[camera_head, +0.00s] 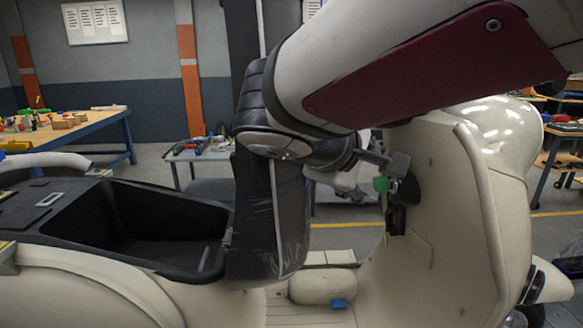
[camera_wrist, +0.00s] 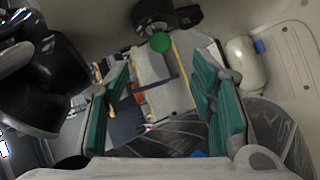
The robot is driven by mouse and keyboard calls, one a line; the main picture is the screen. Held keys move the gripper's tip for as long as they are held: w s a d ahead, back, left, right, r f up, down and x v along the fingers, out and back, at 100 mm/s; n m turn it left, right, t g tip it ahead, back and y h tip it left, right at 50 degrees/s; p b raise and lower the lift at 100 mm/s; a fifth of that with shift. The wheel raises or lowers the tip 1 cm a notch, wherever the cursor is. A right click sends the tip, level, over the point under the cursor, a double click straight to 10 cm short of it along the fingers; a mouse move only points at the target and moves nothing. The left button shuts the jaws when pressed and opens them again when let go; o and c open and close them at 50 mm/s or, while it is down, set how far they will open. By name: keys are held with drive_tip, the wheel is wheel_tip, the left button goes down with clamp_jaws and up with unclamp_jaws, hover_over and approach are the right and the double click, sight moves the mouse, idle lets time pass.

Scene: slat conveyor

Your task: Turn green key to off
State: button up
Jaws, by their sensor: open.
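The green key (camera_head: 381,184) is a small round green head at the dark lock (camera_head: 405,190) on the inner side of the cream scooter's front shield. The key also shows near the top of the wrist view (camera_wrist: 161,42), with the dark round lock just above it. My gripper (camera_wrist: 160,95) is open and empty, its two teal-padded fingers wide apart, with the key beyond them in the upper middle. In the head view my gripper (camera_head: 375,164) is close to the key, partly hidden by my arm. I cannot make out the key's turn angle.
The cream scooter's front shield (camera_head: 455,215) rises right beside my gripper. Its open black storage bin (camera_head: 150,220) lies at left. A blue piece (camera_head: 338,303) sits low on the scooter floor. Workbenches (camera_head: 85,130) with loose items stand behind.

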sight(380, 184)
drive_tip(key=b+x, duration=0.3)
drive_tip(key=x, duration=0.7)
clamp_jaws()
drive_tip(key=c, duration=0.8)
unclamp_jaws()
drive_tip(key=shift+c, duration=1.4)
